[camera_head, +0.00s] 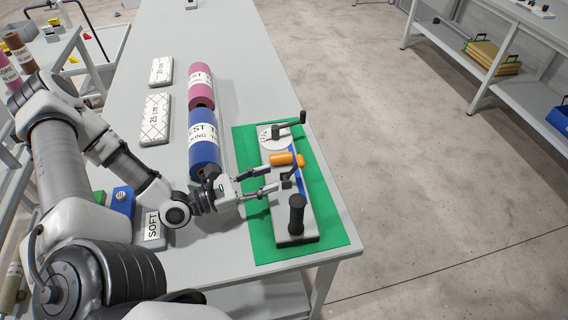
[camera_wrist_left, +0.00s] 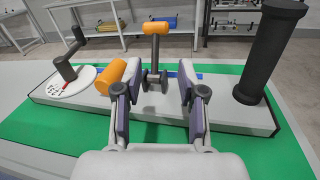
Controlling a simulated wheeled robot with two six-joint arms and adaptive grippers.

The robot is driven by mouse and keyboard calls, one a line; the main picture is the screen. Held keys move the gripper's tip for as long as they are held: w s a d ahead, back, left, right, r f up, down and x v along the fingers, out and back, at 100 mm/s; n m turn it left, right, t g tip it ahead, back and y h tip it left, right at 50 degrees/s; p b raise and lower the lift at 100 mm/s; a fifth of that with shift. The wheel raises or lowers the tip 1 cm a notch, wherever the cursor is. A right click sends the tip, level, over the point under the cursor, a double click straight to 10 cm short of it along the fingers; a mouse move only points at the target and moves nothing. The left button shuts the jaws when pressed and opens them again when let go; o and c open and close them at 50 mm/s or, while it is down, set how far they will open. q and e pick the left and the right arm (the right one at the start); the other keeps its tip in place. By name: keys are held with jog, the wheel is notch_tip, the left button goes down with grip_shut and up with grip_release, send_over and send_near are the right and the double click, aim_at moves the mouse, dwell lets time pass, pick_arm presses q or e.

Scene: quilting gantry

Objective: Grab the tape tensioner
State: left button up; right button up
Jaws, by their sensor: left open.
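The tape tensioner (camera_head: 281,222) sits on a green mat at the near right corner of the table. It has a grey base (camera_wrist_left: 226,112), a white dial (camera_head: 268,138) with a black crank (camera_head: 289,126), orange parts (camera_head: 287,160) and a black post (camera_head: 297,213). My left gripper (camera_head: 272,181) is open over the tensioner's left side. In the left wrist view, an upright black lever with an orange crosspiece (camera_wrist_left: 156,28) stands beyond the gap between the fingers. An orange cylinder (camera_wrist_left: 119,77) is close beside the left finger; contact is unclear. My right gripper is out of view.
Pink (camera_head: 200,83) and blue (camera_head: 203,141) rolls lie left of the green mat (camera_head: 335,222). White 25 cm blocks (camera_head: 155,119) and a SOFT block (camera_head: 153,230) lie farther left. The table edge is right of the mat, with open floor beyond.

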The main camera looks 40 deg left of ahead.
aim_at(294, 169)
pick_arm(q)
jog(key=shift+w+f+b, duration=0.3)
jog(key=shift+f, duration=0.25)
jog(key=shift+w+d+f+b, duration=0.1)
jog(key=shift+w+b, duration=0.2)
jog(key=shift+w, duration=0.25)
jog(key=shift+w+d+f+b, duration=0.1)
jog(key=shift+w+b, duration=0.15)
jog(key=shift+w, duration=0.25)
jog(key=shift+w+d+r, duration=0.25)
jog(key=shift+w+d, duration=0.2)
jog(key=shift+d, duration=0.05)
jog(key=b+x, duration=0.1)
jog(key=x, duration=0.3)
jog(key=shift+w, duration=0.25)
jog(key=shift+s+r, duration=0.15)
jog(key=shift+c, duration=0.2)
grip_shut()
